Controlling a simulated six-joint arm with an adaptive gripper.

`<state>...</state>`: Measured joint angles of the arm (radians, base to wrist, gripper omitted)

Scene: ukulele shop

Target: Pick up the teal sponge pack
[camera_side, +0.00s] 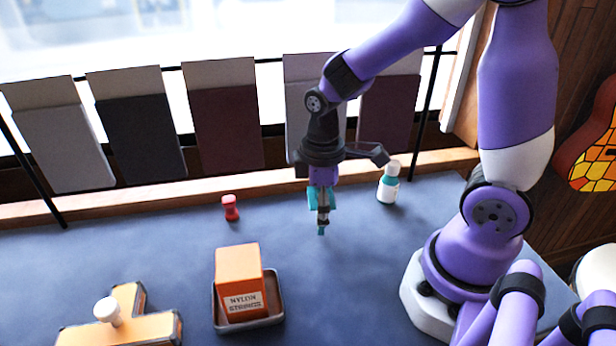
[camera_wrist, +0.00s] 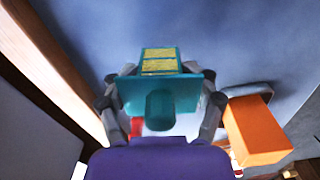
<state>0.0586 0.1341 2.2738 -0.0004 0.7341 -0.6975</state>
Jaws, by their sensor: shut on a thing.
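The teal sponge pack (camera_wrist: 160,97) is in my gripper (camera_wrist: 160,78). In the side view my gripper (camera_side: 322,208) points down, and the pack shows as teal parts (camera_side: 313,197) around and below the fingertips. My fingers hide part of it there. Whether its lower end touches the counter is hard to tell.
A white bottle with a teal label (camera_side: 388,186) stands to the right of my gripper. A small red object (camera_side: 230,208) stands to the left. An orange nylon strings box (camera_side: 240,275) sits in a dark tray (camera_side: 278,312). An orange block with a white knob (camera_side: 130,325) is front left.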

